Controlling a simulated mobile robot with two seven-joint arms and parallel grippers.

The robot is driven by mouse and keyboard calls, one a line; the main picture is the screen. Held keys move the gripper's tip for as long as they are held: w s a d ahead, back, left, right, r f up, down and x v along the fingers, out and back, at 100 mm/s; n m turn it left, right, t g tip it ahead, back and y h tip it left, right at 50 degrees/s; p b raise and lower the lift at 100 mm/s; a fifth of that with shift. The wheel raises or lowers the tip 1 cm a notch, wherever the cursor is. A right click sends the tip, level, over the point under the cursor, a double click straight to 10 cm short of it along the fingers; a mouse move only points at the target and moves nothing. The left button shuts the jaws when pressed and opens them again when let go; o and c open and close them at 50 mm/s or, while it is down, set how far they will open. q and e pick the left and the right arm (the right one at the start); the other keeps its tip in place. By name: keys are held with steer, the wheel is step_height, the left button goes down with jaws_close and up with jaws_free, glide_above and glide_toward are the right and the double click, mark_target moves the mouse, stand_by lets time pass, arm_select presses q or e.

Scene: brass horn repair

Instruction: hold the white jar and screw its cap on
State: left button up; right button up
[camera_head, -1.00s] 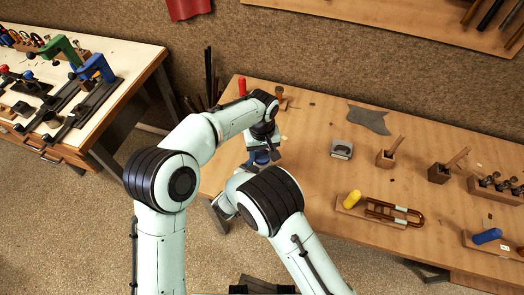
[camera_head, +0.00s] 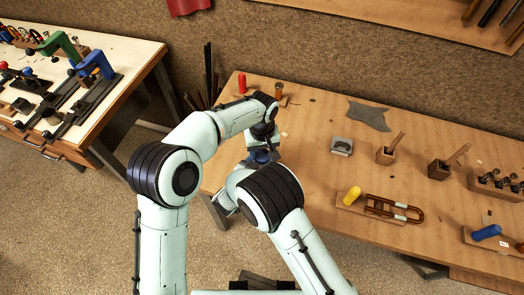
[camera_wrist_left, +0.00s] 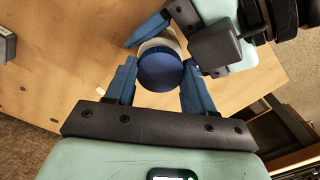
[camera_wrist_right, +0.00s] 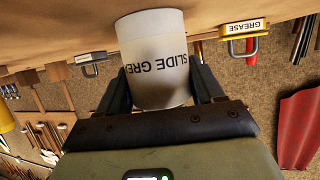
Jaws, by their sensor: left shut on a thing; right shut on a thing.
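The white jar (camera_wrist_right: 155,60) stands out large in the right wrist view, with dark "SLIDE GRE…" lettering upside down; the rest of the label is out of sight. My right gripper (camera_wrist_right: 162,92) is shut on the jar's sides. The round blue cap (camera_wrist_left: 160,70) shows in the left wrist view, with the jar's white rim (camera_wrist_left: 158,42) just behind it. My left gripper (camera_wrist_left: 160,88) is shut on the cap, one finger each side. I cannot tell how far it is threaded. In the head view my left gripper (camera_head: 262,156) is over the bench's left end; the jar is hidden by my arms.
A red-handled tool (camera_head: 242,83) stands behind my left gripper. A second bench (camera_head: 120,60) is at left.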

arm_select(q)
steer(key=shift+f, duration=0.6)
steer(key=m, duration=0.4)
steer(key=shift+m, duration=0.4)
steer(key=m, duration=0.5)
steer(key=o, duration=1)
steer(key=shift+r, duration=0.1)
steer(key=shift+r, duration=2.2)
steer(key=shift+o, duration=0.3)
